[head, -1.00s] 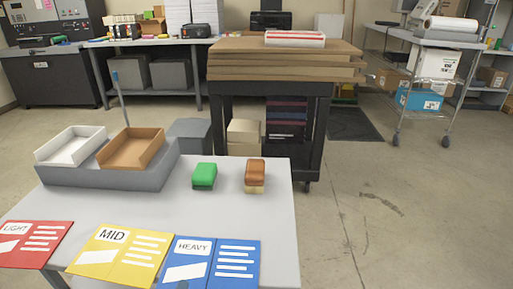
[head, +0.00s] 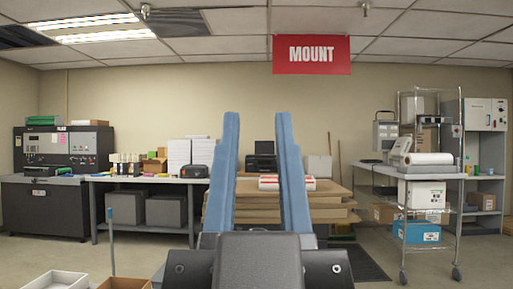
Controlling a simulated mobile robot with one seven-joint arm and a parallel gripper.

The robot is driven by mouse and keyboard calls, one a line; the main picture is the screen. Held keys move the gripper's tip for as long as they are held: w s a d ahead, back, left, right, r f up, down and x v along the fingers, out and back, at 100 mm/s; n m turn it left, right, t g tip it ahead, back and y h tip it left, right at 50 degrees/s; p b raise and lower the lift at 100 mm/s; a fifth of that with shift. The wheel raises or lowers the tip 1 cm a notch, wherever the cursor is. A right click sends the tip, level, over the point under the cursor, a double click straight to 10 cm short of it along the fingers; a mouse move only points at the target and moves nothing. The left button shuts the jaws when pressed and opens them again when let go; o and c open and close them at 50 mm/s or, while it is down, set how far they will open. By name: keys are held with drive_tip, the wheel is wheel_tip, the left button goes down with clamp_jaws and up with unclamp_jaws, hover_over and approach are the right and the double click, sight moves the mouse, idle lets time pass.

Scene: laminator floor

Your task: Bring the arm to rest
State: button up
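My gripper (head: 258,130) stands upright in the middle of the head view. Its two long blue fingers point up and are well apart. Nothing is between the fingers; only the far room shows through the gap. The dark gripper body (head: 258,262) fills the bottom centre and hides part of the cart behind it. The gripper is clear of every surface in view.
A white tray (head: 55,281) and a brown tray (head: 124,284) show at the bottom left. Stacked boards (head: 335,197) lie behind my gripper. A wire cart (head: 432,175) stands at the right, a long bench (head: 140,180) at the left. A red MOUNT sign (head: 312,54) hangs above.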

drive_tip(key=shift+r, duration=0.1)
wheel_tip(320, 180, up, 18)
drive_tip(key=p, duration=1.8)
drive_tip(key=shift+a, duration=0.1)
